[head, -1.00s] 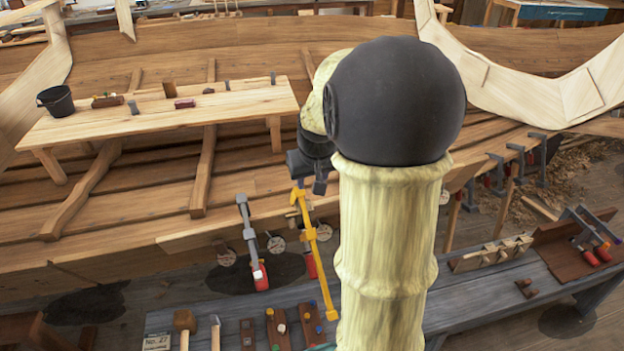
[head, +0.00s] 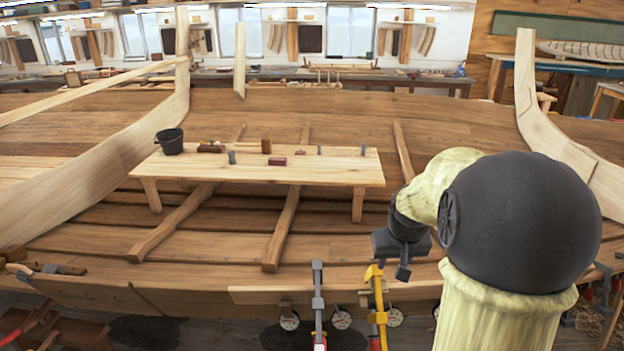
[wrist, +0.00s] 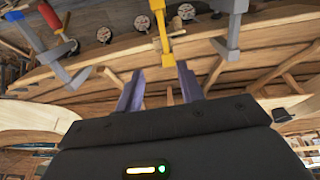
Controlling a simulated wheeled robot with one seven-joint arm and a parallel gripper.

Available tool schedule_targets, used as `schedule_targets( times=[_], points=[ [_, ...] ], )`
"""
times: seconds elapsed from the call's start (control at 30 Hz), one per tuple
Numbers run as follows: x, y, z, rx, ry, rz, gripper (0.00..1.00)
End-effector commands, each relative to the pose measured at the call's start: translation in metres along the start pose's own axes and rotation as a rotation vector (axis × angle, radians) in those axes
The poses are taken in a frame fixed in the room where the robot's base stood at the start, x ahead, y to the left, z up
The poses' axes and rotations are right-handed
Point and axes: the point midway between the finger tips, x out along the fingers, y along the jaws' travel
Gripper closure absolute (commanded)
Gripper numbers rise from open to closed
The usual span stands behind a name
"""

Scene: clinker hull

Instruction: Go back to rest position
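My gripper (head: 403,272) hangs in front of the hull planking at the end of my pale, black-jointed arm. In the wrist view its two fingers (wrist: 159,88) stand apart with a gap between them and nothing visibly gripped. A yellow clamp (head: 380,318) sits on the hull's plank edge just left of and below the gripper in the head view. The yellow clamp also shows in the wrist view (wrist: 164,35), beyond the fingertips; whether it touches them I cannot tell.
A grey clamp (head: 318,295) stands left of the yellow one, and round dial gauges (head: 341,319) hang along the plank edge. A wooden bench (head: 240,172) inside the hull carries a black bucket (head: 169,141) and small blocks. Curved pale frames (head: 545,130) rise at the right.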

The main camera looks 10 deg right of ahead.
Motion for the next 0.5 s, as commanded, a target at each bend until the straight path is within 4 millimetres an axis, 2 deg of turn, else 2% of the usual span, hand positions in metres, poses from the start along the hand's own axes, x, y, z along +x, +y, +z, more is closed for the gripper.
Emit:
schedule_targets(
  times=[0.07,0.17,0.27,0.4,0.5],
  points=[
    [0.001,-0.007,0.006,-0.009,-0.005,-0.006,0.62],
    [0.003,-0.028,0.025,-0.034,-0.022,-0.021,0.62],
    [0.006,-0.058,0.059,-0.072,-0.047,-0.045,0.62],
    [0.008,-0.095,0.118,-0.131,-0.088,-0.076,0.62],
    [0.007,-0.11,0.153,-0.163,-0.109,-0.09,0.62]
  ],
)
